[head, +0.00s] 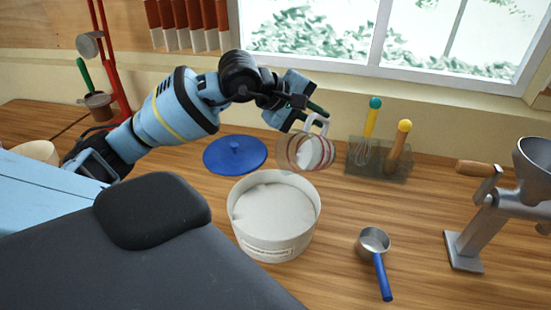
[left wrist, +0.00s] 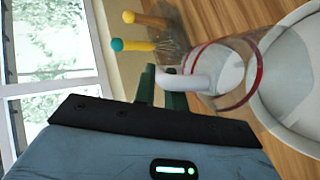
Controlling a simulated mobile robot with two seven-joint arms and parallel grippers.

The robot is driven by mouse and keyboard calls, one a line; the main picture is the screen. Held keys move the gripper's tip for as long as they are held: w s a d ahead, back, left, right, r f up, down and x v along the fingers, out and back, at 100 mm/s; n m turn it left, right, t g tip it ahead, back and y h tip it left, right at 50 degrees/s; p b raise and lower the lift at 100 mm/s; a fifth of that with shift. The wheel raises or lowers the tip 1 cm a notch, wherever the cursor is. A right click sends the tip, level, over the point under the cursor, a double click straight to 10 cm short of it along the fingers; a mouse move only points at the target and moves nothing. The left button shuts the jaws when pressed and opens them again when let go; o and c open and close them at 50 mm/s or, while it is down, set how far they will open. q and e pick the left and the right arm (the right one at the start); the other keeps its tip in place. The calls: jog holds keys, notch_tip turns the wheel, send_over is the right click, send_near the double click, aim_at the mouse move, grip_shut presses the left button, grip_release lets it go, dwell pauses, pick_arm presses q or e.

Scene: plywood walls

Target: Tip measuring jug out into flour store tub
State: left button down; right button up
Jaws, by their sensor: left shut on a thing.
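The measuring jug (head: 290,152) is clear with red lines and a white handle (head: 319,123). White contents show inside it. My left gripper (head: 314,116) is shut on the handle and holds the jug tilted above the back edge of the tub. The flour store tub (head: 262,248) is round, white and open, with white flour in it and a label on its front. In the left wrist view the jug (left wrist: 225,85) lies between the green fingers (left wrist: 165,88) and the tub (left wrist: 285,138). I cannot tell whether any contents are falling. My right gripper is not in view.
A blue lid (head: 235,154) lies behind the tub. A rack (head: 380,163) with a whisk and another tool stands to the right. A blue-handled scoop (head: 375,242) lies right of the tub. A metal mill (head: 487,220) stands far right. The counter between them is clear.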

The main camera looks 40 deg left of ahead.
pick_arm(q)
jog(key=shift+s+d+f, duration=0.1)
jog(key=shift+s+f, duration=0.05)
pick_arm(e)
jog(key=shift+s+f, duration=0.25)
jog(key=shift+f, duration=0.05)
pick_arm(q)
jog(key=shift+t, duration=0.3)
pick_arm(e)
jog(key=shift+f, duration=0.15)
pick_arm(q)
jog(key=shift+s+b, duration=0.15)
jog(key=shift+b, duration=0.15)
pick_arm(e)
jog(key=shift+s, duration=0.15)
pick_arm(q)
jog(key=shift+s, duration=0.2)
jog(key=shift+t, duration=0.3)
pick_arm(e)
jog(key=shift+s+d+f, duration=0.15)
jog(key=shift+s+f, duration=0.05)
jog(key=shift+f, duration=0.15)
pick_arm(q)
jog(key=shift+s+b, duration=0.15)
jog(key=shift+b, duration=0.15)
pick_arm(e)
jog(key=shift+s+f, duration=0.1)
